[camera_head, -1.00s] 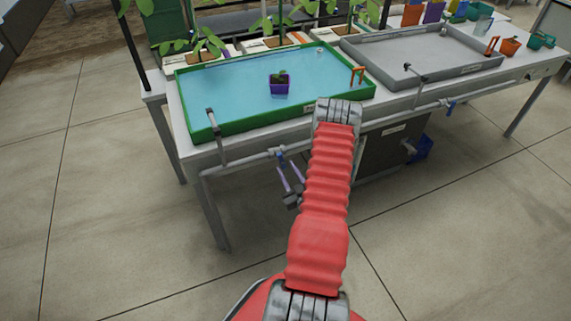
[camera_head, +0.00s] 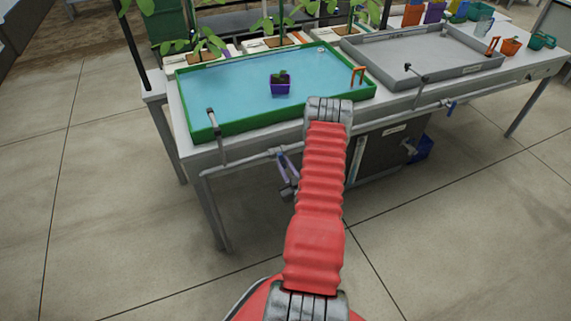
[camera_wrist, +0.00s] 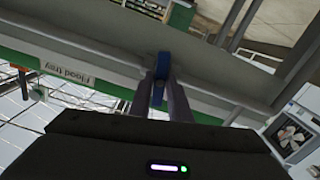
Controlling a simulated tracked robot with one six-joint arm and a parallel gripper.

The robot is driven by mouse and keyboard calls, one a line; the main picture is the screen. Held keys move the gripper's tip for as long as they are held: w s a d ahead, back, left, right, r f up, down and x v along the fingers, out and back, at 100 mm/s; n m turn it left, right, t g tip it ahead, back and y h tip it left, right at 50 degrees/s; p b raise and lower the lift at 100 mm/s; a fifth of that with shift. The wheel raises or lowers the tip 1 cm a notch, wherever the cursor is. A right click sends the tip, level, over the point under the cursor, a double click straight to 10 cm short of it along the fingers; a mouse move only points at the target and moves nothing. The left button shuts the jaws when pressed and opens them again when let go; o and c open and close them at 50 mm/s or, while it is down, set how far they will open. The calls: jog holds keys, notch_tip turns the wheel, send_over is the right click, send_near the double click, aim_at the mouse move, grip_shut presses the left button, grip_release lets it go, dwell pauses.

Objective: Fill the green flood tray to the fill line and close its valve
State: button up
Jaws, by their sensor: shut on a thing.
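The green flood tray (camera_head: 235,122) is on the near left of the bench, with blue water covering its floor. A purple pot (camera_head: 281,88) with a seedling stands in the water. I cannot make out the fill line. An orange fitting (camera_head: 358,76) is at the tray's right end. The tray's blue valve handle (camera_wrist: 158,78) is on the pipe under the bench's front edge, below a "Flood tray" label (camera_wrist: 68,72). My gripper (camera_wrist: 166,80) is shut on this handle, with one finger on each side. In the head view, my gripper (camera_head: 287,168) is partly behind my arm.
A dark tank (camera_head: 385,150) stands under the bench. Several potted plants line the back. The floor in front is clear.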

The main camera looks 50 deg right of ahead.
grip_shut()
jog(key=shift+m, duration=0.3)
jog(key=shift+s+d+m, duration=0.1)
jog(key=shift+m, duration=1)
jog(key=o, duration=0.7)
grip_release()
